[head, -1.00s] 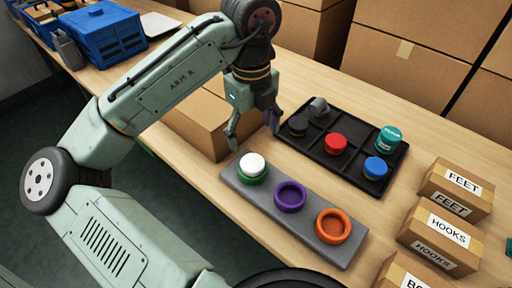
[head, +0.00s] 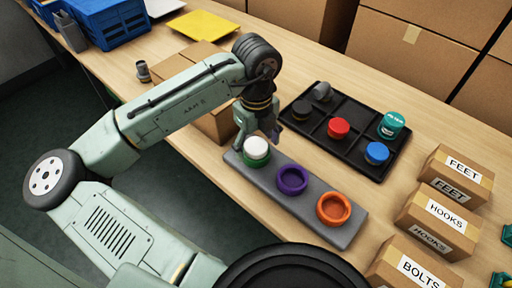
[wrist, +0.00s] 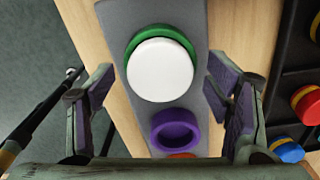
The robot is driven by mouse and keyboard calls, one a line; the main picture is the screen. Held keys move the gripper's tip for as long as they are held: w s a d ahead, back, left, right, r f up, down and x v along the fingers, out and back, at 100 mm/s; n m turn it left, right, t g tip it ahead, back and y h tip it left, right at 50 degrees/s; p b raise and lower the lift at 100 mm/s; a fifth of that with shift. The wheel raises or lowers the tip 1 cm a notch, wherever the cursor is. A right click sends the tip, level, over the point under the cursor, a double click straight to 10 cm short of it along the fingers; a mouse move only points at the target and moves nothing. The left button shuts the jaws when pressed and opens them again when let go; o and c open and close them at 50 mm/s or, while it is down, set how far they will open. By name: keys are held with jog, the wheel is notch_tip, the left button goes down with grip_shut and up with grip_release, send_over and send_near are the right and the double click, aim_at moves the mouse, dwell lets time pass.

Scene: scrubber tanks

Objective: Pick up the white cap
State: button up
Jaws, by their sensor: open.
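The white cap (head: 257,147) sits in the green ring (head: 256,163) at the left end of a grey bar on the table. In the wrist view the white cap (wrist: 160,69) lies between my fingers and a little ahead of them, with the green ring (wrist: 133,42) showing around its far side. My gripper (head: 257,135) is open and empty, just above and behind the cap in the head view. In the wrist view my gripper (wrist: 165,85) has a finger on each side, neither visibly touching the cap.
The grey bar (head: 330,230) also carries a purple ring (head: 292,180) and an orange ring (head: 333,208). A black divided tray (head: 352,157) with several caps and jars lies to the right. Labelled boxes (head: 437,217) stand at the right; a brown box (head: 215,124) is behind my arm.

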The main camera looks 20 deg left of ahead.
aim_at(257, 145)
jog(key=c, duration=1)
jog(key=shift+r, duration=0.1)
jog(key=shift+r, duration=0.5)
notch_tip(257, 145, up, 2)
jog(key=shift+r+b, duration=0.2)
jog(key=shift+b, duration=0.3)
jog(key=s+a, duration=0.2)
jog(key=s, duration=0.2)
jog(key=s+a+r+b, duration=0.1)
jog(key=s+a, duration=0.2)
jog(key=s, duration=0.2)
jog(key=s+a+b, duration=0.1)
jog(key=s+a, duration=0.2)
jog(key=s, duration=0.2)
jog(key=shift+r, duration=0.4)
jog(key=shift+w+r+p, duration=0.1)
jog(key=shift+r+p, duration=0.55)
jog(key=shift+r, duration=0.2)
jog(key=shift+r+p, duration=2.5)
